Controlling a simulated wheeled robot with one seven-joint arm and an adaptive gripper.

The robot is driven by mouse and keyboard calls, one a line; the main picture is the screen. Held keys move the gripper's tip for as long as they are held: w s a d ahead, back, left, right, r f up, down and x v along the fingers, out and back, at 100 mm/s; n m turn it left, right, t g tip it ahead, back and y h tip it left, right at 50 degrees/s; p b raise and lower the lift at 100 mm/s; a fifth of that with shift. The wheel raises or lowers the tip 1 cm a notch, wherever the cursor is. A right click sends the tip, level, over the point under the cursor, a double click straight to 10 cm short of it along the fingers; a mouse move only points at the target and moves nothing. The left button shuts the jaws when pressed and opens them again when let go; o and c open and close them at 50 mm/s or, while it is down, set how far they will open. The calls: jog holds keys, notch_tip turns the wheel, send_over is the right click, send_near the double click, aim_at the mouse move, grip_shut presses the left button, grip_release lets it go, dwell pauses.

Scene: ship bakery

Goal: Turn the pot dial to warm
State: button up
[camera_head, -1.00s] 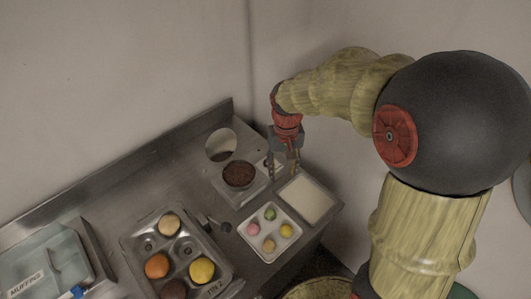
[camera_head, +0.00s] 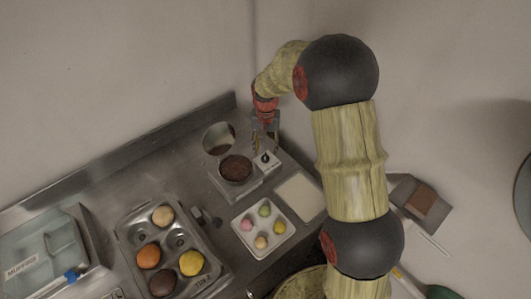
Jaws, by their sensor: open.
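The pot (camera_head: 236,168) is a small round vessel of dark brown stuff. It sits on a pale square base (camera_head: 256,183) at the back of the steel counter. A small dark dial (camera_head: 265,158) shows on a light panel at the base's back right. My gripper (camera_head: 264,144) points down over the dial, fingers apart and empty. Its fingertips are close to the dial; I cannot tell whether they touch it. The dial's markings are too small to read.
A round lid (camera_head: 218,138) stands behind the pot. A white tray of coloured balls (camera_head: 283,241) and a pale board (camera_head: 299,197) lie in front. A muffin tin (camera_head: 178,226) and a labelled muffin box (camera_head: 40,258) are left. Walls close the back.

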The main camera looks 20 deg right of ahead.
aim_at(265, 158)
jog(key=shift+f, duration=1.65)
jog(key=shift+c, duration=0.5)
grip_shut()
